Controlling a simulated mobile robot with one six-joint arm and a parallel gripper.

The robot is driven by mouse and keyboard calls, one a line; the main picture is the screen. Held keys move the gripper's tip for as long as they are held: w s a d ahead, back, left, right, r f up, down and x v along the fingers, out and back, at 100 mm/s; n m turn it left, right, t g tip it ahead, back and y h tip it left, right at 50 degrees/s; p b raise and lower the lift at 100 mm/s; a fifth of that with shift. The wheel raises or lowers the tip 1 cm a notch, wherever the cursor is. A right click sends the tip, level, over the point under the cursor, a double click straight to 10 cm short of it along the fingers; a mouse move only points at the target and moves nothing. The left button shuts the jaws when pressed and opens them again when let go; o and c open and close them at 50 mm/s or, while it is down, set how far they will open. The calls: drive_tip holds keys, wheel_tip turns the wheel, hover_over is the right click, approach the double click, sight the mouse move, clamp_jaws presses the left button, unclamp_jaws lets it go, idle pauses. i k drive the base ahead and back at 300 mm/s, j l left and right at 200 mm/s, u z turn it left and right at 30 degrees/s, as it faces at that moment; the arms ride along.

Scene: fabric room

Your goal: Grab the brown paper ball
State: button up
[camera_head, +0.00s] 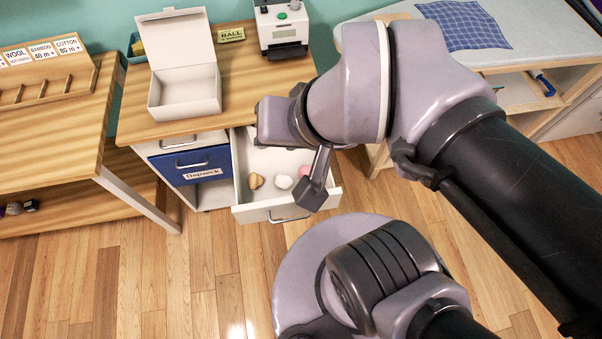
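The brown paper ball (256,181) is a small crumpled tan lump. It lies inside the open white drawer (247,213), at the left among the balls. My gripper (312,192) hangs over the drawer's right side, to the right of the brown ball and apart from it. Only one dark finger shows clearly; my wrist hides the rest, so I cannot tell how far apart the fingers are. I see nothing held.
A white ball (284,182) and a pink ball (305,171) lie in the same drawer. Above it, the wooden desk (235,80) holds an open white box (185,90), a "BALL" sign (231,34) and a white device (284,28). A blue drawer (192,165) is left.

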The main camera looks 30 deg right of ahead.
sight(255, 179)
drive_tip(key=i+j+z, duration=0.1)
drive_tip(key=j+z, duration=0.2)
drive_tip(key=j, duration=0.45)
drive_tip(key=j+z, duration=0.25)
drive_tip(key=j, duration=0.45)
drive_tip(key=i+j, duration=0.05)
